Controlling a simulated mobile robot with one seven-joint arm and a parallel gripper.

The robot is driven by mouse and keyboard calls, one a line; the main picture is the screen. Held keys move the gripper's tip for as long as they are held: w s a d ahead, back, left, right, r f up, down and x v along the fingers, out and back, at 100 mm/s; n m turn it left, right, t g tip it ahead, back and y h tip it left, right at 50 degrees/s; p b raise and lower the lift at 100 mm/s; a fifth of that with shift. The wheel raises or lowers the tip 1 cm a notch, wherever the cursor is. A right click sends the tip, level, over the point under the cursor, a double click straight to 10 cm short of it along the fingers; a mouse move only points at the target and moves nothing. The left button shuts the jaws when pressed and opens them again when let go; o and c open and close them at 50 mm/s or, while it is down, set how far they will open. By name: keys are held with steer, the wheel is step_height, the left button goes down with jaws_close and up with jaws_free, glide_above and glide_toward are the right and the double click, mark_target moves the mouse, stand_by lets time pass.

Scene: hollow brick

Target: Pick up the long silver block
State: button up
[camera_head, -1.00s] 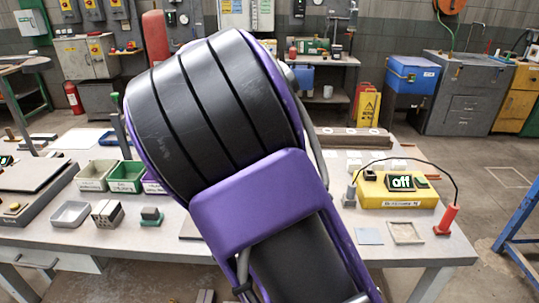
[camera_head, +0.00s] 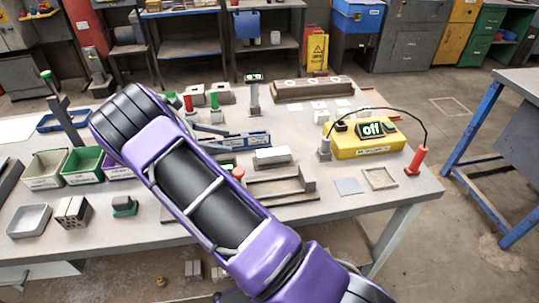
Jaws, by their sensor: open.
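A pale silver block (camera_head: 272,156), longer than it is wide, lies on the workbench (camera_head: 330,212) near the middle of the view. It looks like the long silver block, but I cannot be sure. My purple and black arm crosses the view from the lower right to the upper left, to the left of this block. My gripper is not in view. The arm hides part of the bench around it.
A yellow box (camera_head: 362,147) reading "off" and a red-handled probe (camera_head: 417,160) stand at the right. A brown stepped fixture (camera_head: 280,188) lies in front of the silver block. Green bins (camera_head: 86,165) and a grey tray (camera_head: 29,220) are at the left.

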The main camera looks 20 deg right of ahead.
glide_toward(268, 152)
steer(key=d, duration=0.3)
steer(key=shift+d+f, duration=0.35)
steer(key=shift+s+a+f+x, duration=0.1)
steer(key=shift+s+x, duration=0.05)
steer(key=shift+x, duration=0.75)
steer(key=shift+s+a+f+x, duration=0.1)
steer(key=shift+x, duration=0.8)
steer(key=shift+s+f+x, duration=0.1)
steer(key=shift+s+x, duration=0.05)
steer(key=shift+x, duration=0.75)
jaws_close()
steer(key=shift+r, duration=0.1)
